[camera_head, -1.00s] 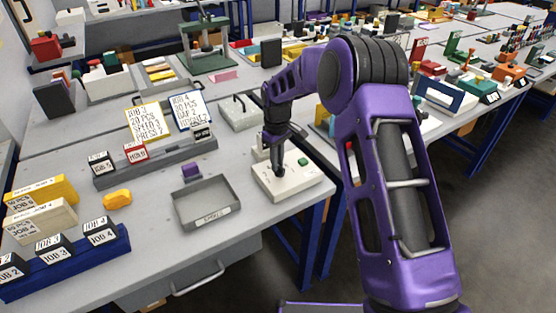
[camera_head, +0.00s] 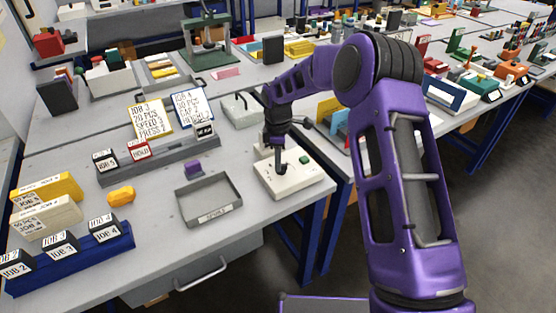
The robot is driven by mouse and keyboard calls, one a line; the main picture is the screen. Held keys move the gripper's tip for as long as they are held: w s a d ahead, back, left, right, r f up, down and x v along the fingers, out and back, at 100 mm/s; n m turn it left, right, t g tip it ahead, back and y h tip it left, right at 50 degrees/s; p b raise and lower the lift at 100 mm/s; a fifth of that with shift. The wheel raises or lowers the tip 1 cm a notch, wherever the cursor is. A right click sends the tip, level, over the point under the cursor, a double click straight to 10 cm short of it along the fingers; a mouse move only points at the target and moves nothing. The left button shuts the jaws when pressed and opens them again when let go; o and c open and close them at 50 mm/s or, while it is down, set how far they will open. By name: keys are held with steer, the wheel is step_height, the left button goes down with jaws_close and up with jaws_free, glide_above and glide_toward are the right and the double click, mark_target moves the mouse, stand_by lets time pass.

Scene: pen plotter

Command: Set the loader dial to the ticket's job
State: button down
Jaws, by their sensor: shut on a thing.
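A white box-shaped loader (camera_head: 298,189) with a green button (camera_head: 305,160) stands near the table's right front corner. My gripper (camera_head: 281,169) points down onto the left part of its top and is shut on what seems to be the dial. The fingers and arm hide the dial, so its marks and setting cannot be read. The yellow-edged one seems to read job 3; the smaller lines are hard to read.
A grey tray (camera_head: 212,219) lies left of the loader, with a purple block (camera_head: 193,168) behind it. A blue rack (camera_head: 70,263) of job tags and a yellow lump (camera_head: 121,195) are at left. A light grey box (camera_head: 238,112) stands behind the loader.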

stand_by(0.4)
steer(key=c, duration=0.9)
jaws_free()
steer(key=shift+o, duration=0.2)
steer(key=shift+r, duration=0.1)
step_height(320, 180, up, 17)
steer(key=p, duration=0.1)
steer(key=shift+r, duration=0.15)
